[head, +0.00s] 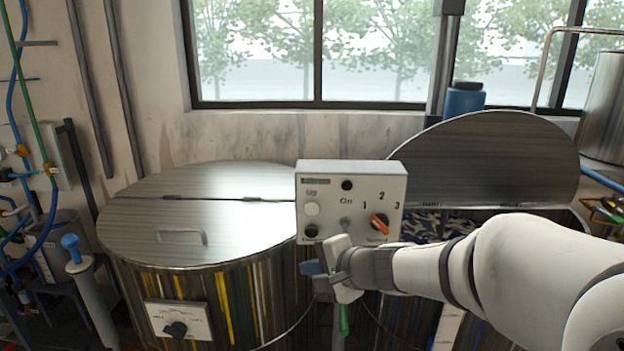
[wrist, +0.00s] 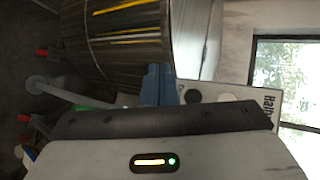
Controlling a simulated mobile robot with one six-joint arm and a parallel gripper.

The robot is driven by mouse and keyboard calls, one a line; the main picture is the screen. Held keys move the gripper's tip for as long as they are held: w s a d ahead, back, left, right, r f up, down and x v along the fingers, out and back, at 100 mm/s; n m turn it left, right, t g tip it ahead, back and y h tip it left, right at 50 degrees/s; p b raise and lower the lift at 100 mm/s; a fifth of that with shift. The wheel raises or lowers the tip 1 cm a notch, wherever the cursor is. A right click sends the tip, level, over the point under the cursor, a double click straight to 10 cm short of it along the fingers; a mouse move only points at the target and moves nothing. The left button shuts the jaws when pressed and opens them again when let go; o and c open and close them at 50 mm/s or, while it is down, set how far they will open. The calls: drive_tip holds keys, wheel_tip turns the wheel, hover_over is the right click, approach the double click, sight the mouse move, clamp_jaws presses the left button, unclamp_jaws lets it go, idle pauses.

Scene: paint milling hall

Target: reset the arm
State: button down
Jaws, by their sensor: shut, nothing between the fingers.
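My arm reaches in from the right in the head view. My gripper (head: 312,268) is shut and empty, just below the lower left part of a grey control box (head: 328,195). The box has a white button, black buttons, and an orange speed knob (head: 378,223) beside the numbers 1, 2 and 3. My wrist hides part of the box's lower edge. In the wrist view, the bluish fingers of my gripper (wrist: 156,84) show beside the box (wrist: 232,93). I cannot tell whether they touch it.
A round steel vat (head: 150,222) with a closed, handled lid stands left. Behind my arm, another vat has its lid (head: 500,150) raised. A blue container (head: 463,101) stands near the window. Pipes and hoses line the left wall.

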drive_tip(key=s+d+f+n+g+h, duration=0.2)
drive_tip(key=s+d+n+h, duration=0.2)
drive_tip(key=s+d, duration=0.3)
drive_tip(key=s+d+f+n+g+h, duration=0.2)
drive_tip(key=s+d+n, duration=0.4)
drive_tip(key=s, duration=0.6)
drive_tip(key=d+g+h, duration=0.1)
drive_tip(key=d+h, duration=0.1)
drive_tip(key=shift+s+d+h, duration=0.2)
drive_tip(key=shift+d+h, duration=0.05)
drive_tip(key=shift+h, duration=0.15)
